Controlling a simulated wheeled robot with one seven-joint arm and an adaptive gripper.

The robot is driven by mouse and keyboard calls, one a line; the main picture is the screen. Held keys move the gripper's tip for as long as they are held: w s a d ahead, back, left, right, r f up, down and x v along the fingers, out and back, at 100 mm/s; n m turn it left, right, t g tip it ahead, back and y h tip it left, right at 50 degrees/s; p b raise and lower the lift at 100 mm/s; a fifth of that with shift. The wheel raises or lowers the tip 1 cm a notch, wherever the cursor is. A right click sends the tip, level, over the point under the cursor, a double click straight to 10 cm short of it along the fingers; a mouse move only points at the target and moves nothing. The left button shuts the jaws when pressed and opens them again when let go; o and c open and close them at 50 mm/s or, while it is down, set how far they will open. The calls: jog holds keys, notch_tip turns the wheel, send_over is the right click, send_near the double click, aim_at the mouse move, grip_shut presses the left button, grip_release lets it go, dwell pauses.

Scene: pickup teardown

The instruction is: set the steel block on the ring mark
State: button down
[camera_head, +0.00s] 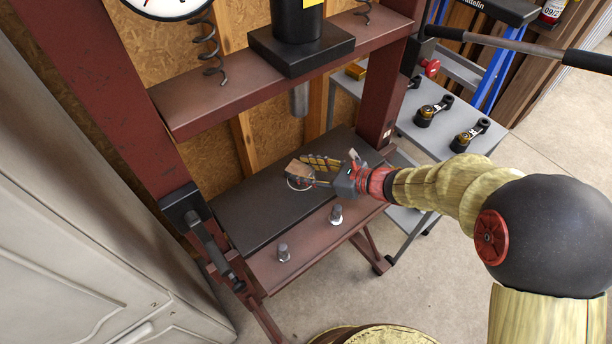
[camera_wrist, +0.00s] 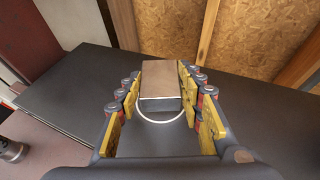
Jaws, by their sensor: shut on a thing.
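The steel block (camera_wrist: 161,78) is a brownish-grey box held between the yellow-padded fingers of my gripper (camera_wrist: 162,92). In the head view the block (camera_head: 298,167) shows at the tips of my gripper (camera_head: 318,168), over the dark press bed. The ring mark (camera_wrist: 160,118) is a thin white circle on the bed; its near arc shows and the block hides the far part. In the head view part of the ring (camera_head: 299,184) shows just below the block. I cannot tell whether the block touches the bed.
The dark press bed (camera_head: 248,208) has free room left of the block. The press ram (camera_head: 299,99) hangs above and behind. Two steel bolts (camera_head: 336,214) stand on the red front beam. A red upright (camera_head: 386,90) rises at the right, beside a grey cart (camera_head: 455,115).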

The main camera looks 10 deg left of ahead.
jog(key=shift+f, duration=0.75)
jog(key=shift+f+b, duration=0.15)
jog(key=shift+b, duration=0.3)
jog(key=c, duration=1.2)
grip_release()
jog(key=shift+d, duration=0.1)
jog(key=shift+r+p, duration=0.25)
jog(key=shift+p, duration=0.2)
jog(key=p+v, duration=0.3)
jog(key=v, duration=0.8)
jog(key=shift+s+d, duration=0.1)
jog(key=shift+d, duration=0.35)
